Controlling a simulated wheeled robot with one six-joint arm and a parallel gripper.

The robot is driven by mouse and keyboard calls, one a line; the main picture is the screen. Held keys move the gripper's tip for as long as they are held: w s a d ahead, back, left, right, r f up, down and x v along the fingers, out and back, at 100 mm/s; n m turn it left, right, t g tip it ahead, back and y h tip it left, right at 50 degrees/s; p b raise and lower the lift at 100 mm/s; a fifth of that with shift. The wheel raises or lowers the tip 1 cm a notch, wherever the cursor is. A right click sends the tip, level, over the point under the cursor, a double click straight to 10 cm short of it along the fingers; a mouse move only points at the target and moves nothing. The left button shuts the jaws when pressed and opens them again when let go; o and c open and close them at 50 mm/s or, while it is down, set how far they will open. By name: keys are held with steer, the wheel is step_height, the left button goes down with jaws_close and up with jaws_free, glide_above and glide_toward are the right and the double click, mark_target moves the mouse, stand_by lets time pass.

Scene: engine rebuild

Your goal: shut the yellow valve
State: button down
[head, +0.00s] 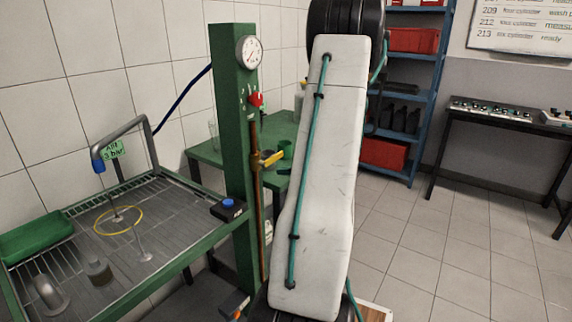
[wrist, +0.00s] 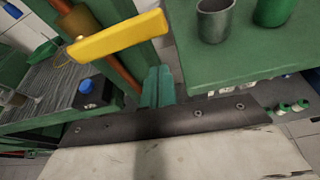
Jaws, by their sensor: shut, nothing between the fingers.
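The yellow valve (head: 272,159) has a flat lever on a brass body, fitted on the upright copper pipe (head: 257,205) beside the green post. The lever sticks out to the right, roughly across the pipe. My gripper (wrist: 158,82) shows as teal fingers closed together, empty. Its tips appear just below the lever's right part; I see no clear contact. In the head view my white arm hides most of the gripper.
A green table (wrist: 230,72) with a grey cup (wrist: 213,20) and a green cup stands close on the right. A wash tray (head: 170,205) with a blue-button box (head: 228,208) is at left. A red knob (head: 257,99) and gauge (head: 249,52) sit higher on the post.

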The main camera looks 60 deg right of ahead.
steer(key=v, duration=0.9)
steer(key=shift+s+a+f, duration=0.2)
steer(key=shift+s, duration=0.3)
steer(key=w+a+r+n+g+y, duration=0.25)
steer(key=a+n+g+y, duration=0.2)
steer(key=a+n, duration=0.7)
steer(key=w+a+r+n+g+y, duration=0.1)
steer(key=w+a+n+g+y, duration=0.3)
steer(key=a+n, duration=0.7)
steer(key=s+a+r+n+g+h, duration=0.2)
steer(key=a+n, duration=0.6)
steer(key=a, duration=0.5)
steer(key=s+a+r+n+g+h, duration=0.2)
steer(key=a+r+n, duration=0.4)
steer(key=a, duration=0.7)
steer(key=s+n+h, duration=0.1)
steer(key=n+h, duration=0.1)
steer(key=shift+s+r+h, duration=0.25)
steer(key=shift+r+h, duration=0.1)
steer(key=shift+a, duration=0.15)
